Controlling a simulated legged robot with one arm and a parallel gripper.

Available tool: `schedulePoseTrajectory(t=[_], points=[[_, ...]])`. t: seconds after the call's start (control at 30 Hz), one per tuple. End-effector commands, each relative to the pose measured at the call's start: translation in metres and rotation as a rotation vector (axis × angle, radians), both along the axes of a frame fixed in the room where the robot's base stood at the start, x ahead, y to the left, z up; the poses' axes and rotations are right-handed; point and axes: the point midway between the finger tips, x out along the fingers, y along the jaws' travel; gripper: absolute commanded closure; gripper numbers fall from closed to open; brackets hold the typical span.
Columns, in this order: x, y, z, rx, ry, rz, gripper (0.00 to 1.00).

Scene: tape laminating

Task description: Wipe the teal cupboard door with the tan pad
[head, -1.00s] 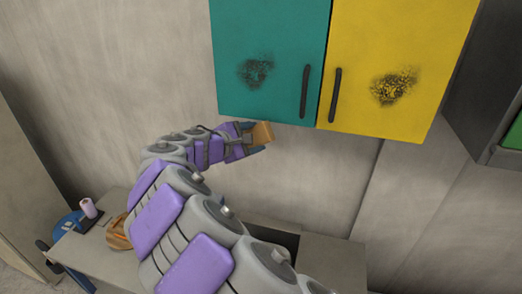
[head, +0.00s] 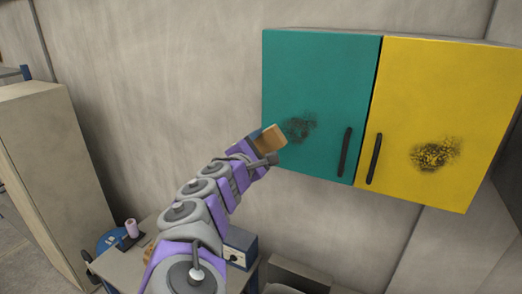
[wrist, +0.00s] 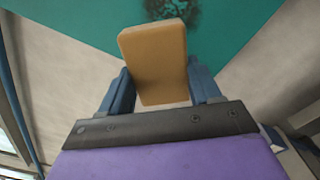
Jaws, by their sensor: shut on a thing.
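The teal cupboard door (head: 318,88) hangs on the wall with a dark speckled smudge (head: 299,127) on its lower left part and a dark vertical handle at its lower right. My gripper (head: 265,143) is shut on the tan pad (head: 273,138), just left of and below the smudge. In the wrist view the pad (wrist: 155,60) stands up between the blue fingers (wrist: 158,85), with the teal door (wrist: 240,25) and part of the smudge (wrist: 178,12) behind it. I cannot tell whether the pad touches the door.
A yellow cupboard door (head: 445,100) with its own dark smudge and handle adjoins the teal one on the right. Below is a workbench (head: 122,268) with a pink roll (head: 132,228) and a grey-blue box (head: 240,246). A tall beige cabinet (head: 55,170) stands at left.

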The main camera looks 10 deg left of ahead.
Motion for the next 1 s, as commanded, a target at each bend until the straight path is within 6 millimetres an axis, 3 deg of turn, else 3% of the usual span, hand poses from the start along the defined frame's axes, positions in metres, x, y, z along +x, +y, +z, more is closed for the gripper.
schedulePoseTrajectory(t=[0.5, 1.0], points=[[0.041, -0.011, -0.001, -0.002, 0.001, -0.001, 0.61], [0.045, -0.015, 0.0, -0.001, 0.0, -0.001, 0.61]])
